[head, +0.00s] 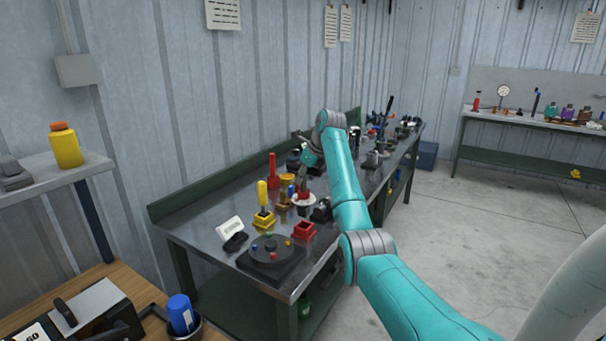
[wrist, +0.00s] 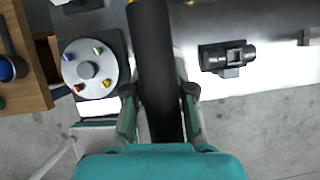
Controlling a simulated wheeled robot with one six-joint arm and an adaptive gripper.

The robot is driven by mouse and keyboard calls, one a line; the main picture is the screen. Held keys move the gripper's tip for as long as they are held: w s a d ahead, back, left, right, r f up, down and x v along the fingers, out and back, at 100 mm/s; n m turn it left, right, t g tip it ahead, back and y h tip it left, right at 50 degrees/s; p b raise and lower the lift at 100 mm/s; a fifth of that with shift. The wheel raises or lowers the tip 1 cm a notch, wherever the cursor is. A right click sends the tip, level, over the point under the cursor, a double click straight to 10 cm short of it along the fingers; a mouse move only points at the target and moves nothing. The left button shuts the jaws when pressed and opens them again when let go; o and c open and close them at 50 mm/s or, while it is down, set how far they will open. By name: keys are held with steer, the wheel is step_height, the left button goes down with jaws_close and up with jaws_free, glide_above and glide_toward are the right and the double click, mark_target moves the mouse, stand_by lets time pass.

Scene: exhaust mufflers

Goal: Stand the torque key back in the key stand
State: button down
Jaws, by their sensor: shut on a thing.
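My gripper (wrist: 161,90) is shut on a long black cylindrical thing (wrist: 155,45), probably the torque key, in the wrist view. It runs up between the fingers and out of the top edge; its far end is out of view. In the head view my gripper (head: 307,160) is over the steel bench, and the held thing is hard to make out there. A red square holder (head: 303,232) stands near the bench's front edge. A yellow square holder (head: 263,221) has a yellow-handled tool upright in it. I cannot tell which holder is the key stand.
A round disc with coloured pegs (head: 271,248) sits at the bench's near end; it also shows in the wrist view (wrist: 88,71). A black clamp-like block (wrist: 227,58) is right of the held thing. A red tool (head: 272,171) and several parts crowd the bench's back.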

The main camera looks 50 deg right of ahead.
mark_target(318, 170)
steer(key=shift+f, duration=3.8)
steer(key=c, duration=0.9)
jaws_free()
steer(key=shift+s, duration=0.1)
steer(key=v, duration=1.1)
steer(key=shift+s+r, duration=0.1)
steer(key=shift+r, duration=0.15)
steer(key=shift+s+r, duration=0.1)
steer(key=shift+r, duration=0.1)
steer(key=shift+s, duration=0.1)
